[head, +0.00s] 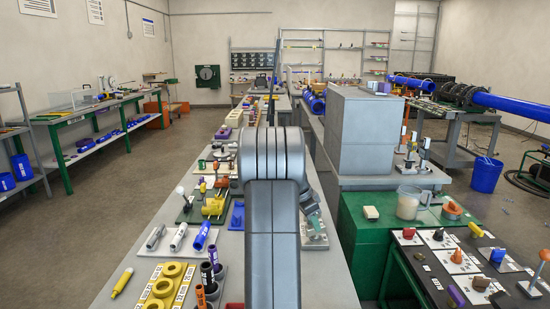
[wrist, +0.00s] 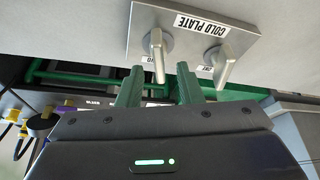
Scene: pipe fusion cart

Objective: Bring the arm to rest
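My arm (head: 271,200) rises through the middle of the head view, bent over at the top, and hides part of the bench. A plate labelled COLD PLATE (wrist: 180,20), upside down in this view, lies just beyond the fingertips. It carries two grey lever handles (wrist: 222,62). One handle stands near the gap between the fingers; I cannot tell whether it touches them.
The bench (head: 130,250) holds yellow ring parts (head: 163,288), a blue cylinder (head: 201,236) and several other small parts left of my arm. A large grey box (head: 358,130) and a green table (head: 360,235) stand to the right. Open floor (head: 110,190) lies to the left.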

